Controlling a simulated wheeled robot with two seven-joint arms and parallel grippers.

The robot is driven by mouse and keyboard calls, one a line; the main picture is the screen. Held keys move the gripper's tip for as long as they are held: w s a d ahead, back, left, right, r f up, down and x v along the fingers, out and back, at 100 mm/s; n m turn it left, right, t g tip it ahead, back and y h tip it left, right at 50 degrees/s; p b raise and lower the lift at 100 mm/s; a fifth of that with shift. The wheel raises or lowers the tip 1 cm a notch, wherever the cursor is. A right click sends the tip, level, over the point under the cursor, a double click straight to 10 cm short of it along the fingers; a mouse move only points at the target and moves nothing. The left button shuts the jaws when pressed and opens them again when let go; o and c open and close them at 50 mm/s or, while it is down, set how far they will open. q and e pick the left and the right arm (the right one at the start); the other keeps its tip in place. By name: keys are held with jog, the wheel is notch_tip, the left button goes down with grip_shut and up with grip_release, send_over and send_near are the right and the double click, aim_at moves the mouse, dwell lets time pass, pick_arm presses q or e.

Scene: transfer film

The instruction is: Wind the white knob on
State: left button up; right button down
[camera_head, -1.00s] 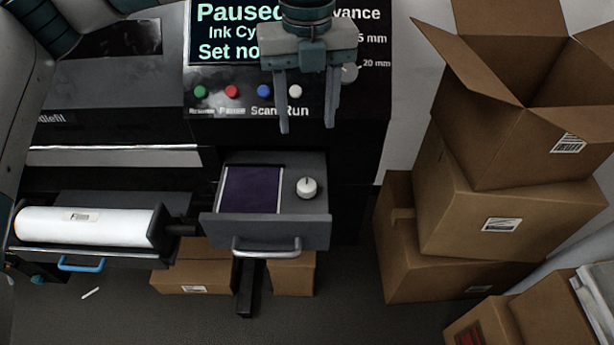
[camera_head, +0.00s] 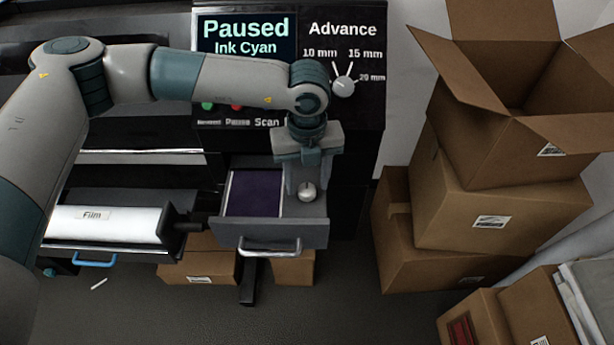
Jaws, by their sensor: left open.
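The white knob (camera_head: 307,192) is round with a dark pointer line and sits on the right part of the open drawer (camera_head: 270,234), beside a dark purple panel (camera_head: 255,192). My left gripper (camera_head: 306,183) points down over the knob with its fingers spread to either side. The fingers look pale and partly blend with the drawer; whether they touch the knob cannot be told. My right gripper is out of view.
The machine's screen (camera_head: 246,38) reads "Paused, Ink Cyan"; my left arm covers its lower part. A grey Advance dial (camera_head: 343,86) is on the panel. A film roll (camera_head: 105,220) lies left of the drawer. Stacked cardboard boxes (camera_head: 450,205) stand at the right.

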pick_arm(q)
jog(key=shift+f, duration=0.75)
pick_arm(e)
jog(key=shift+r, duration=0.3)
pick_arm(q)
jog(key=c, duration=1.1)
jog(key=shift+o, duration=0.2)
jog(key=shift+f+b, duration=0.15)
jog(key=shift+b, duration=0.55)
jog(key=m+b, duration=0.6)
jog(key=b, duration=0.7)
jog(key=shift+m, duration=0.3)
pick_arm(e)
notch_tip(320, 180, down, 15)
pick_arm(q)
jog(key=shift+m+b, duration=0.6)
jog(key=shift+b, duration=0.55)
jog(key=shift+m+b, duration=0.7)
jog(key=shift+b, duration=0.3)
jog(key=shift+r, duration=0.2)
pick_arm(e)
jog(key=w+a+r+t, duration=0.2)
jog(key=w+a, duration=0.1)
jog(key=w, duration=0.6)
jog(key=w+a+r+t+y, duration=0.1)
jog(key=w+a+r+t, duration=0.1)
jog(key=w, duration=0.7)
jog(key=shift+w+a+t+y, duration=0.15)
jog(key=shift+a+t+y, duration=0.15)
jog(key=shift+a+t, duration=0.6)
